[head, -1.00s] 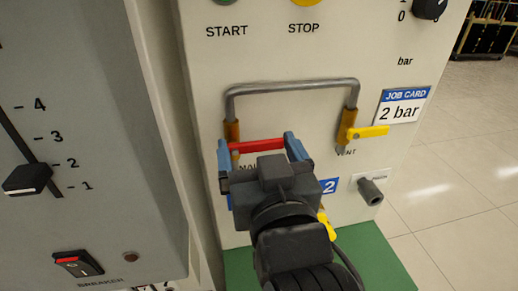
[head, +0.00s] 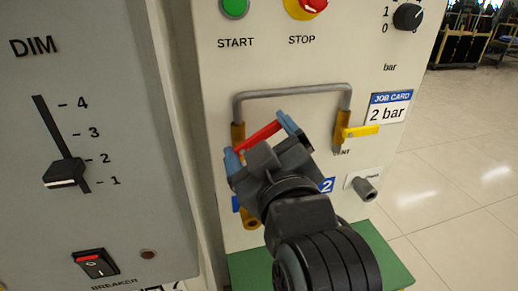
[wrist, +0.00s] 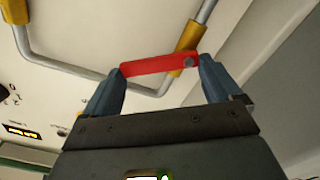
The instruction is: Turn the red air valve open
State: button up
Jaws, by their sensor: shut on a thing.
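The red air valve handle (head: 262,136) is a flat red lever on the left brass valve body (head: 237,134), below the grey pipe loop on the panel. In the head view it slants up to the right from the valve. My gripper (head: 259,138) is shut on the red handle, with one blue finger at each end of it. In the wrist view the red handle (wrist: 158,64) spans between the two blue fingers, and its pivot bolt shows near the right finger. The handle's label is mostly hidden behind my gripper.
A yellow vent handle (head: 361,131) sits on the right brass valve, close to my gripper's right. A job card (head: 391,107) reads 2 bar. A grey nozzle (head: 365,188) juts out at lower right. A grey cabinet with a slider (head: 64,173) stands at left.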

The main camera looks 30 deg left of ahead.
jog(key=n+b, duration=0.1)
jog(key=n, duration=0.2)
jog(key=s+a+n+b, duration=0.1)
jog(key=n, duration=0.3)
jog(key=s+a+n, duration=0.1)
jog(key=n, duration=0.3)
jog(key=shift+s+r+b, duration=0.15)
jog(key=shift+r+b, duration=0.15)
jog(key=shift+b, duration=0.1)
jog(key=shift+n, duration=0.4)
jog(key=o, duration=1.2)
jog(key=b+v, duration=0.1)
jog(key=v, duration=0.6)
jog(key=shift+s+d, duration=0.25)
jog(key=shift+s, duration=0.05)
